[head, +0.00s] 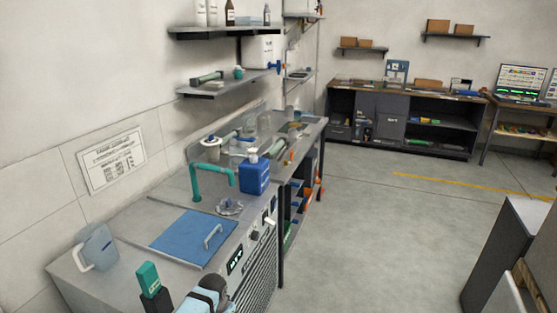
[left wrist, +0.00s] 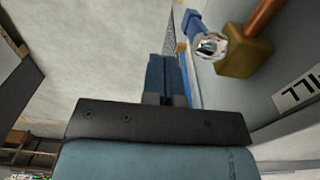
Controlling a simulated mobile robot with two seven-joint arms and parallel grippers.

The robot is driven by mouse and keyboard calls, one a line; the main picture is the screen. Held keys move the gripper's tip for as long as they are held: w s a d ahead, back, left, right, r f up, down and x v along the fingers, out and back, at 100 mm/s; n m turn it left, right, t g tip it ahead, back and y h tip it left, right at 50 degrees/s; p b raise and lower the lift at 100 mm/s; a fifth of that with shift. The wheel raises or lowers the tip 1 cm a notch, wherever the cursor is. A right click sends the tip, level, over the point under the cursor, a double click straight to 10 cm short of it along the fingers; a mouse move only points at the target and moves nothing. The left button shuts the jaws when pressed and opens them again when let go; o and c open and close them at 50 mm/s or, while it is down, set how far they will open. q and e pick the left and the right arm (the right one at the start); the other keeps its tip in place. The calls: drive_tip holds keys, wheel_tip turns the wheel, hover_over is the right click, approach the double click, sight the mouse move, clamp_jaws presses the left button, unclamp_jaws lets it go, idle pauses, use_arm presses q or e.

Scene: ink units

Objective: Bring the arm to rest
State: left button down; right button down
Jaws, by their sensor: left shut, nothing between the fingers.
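My left gripper shows in the left wrist view (left wrist: 167,72), its two fingers together with nothing between them. Beyond the fingertips is grey floor and the side of a pale unit. In the head view, a light-blue and black part of my arm (head: 205,294) shows at the bottom edge, over the front of the metal counter (head: 165,209). The fingers cannot be made out there. My right gripper is in neither view.
A brass-coloured block (left wrist: 244,57) is right of my fingers in the wrist view. Open floor (head: 370,215) lies to the right.

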use_arm(q)
drive_tip(key=s+f+t+h+p, duration=0.25)
drive_tip(key=s+t, duration=0.35)
drive_tip(key=s, duration=1.1)
drive_tip(key=s+a+r+n+t+p, duration=0.1)
drive_tip(key=s+r+t, duration=0.4)
drive_tip(key=s+r, duration=0.6)
drive_tip(key=s, duration=0.2)
drive_tip(key=shift+s+a, duration=0.3)
drive_tip(key=shift+a, duration=0.1)
drive_tip(key=shift+w+h, duration=0.1)
drive_tip(key=shift+h, duration=0.15)
